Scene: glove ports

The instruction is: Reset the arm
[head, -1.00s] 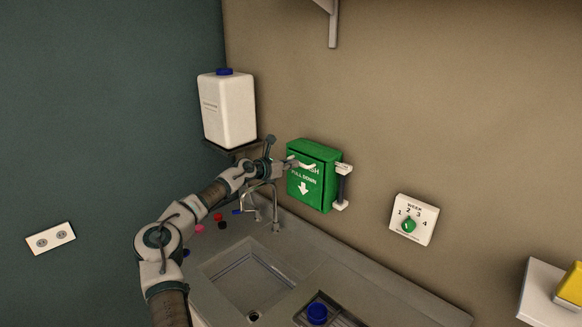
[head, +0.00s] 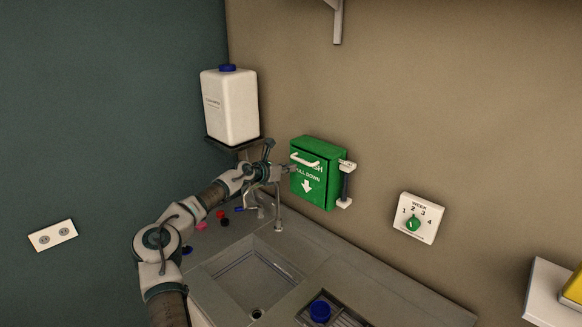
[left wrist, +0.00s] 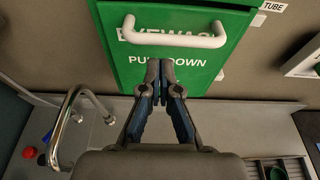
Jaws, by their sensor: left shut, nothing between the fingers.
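My left arm comes in from the left in the head view. My left gripper (head: 287,170) is shut and empty, just left of the green eyewash box (head: 318,188) on the wall. In the left wrist view, the closed fingertips (left wrist: 160,68) lie in front of the green box (left wrist: 125,70), below its white handle (left wrist: 173,38) and over the "PULL DOWN" lettering. I cannot tell whether they touch the box. The box looks closed. My right gripper is not in view.
A sink (head: 250,272) with a curved faucet (left wrist: 72,115) lies below my left arm. A white jug (head: 230,106) stands on a bracket at the left. A week dial (head: 416,218) is on the wall to the right. Small coloured caps (head: 221,215) lie on the counter.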

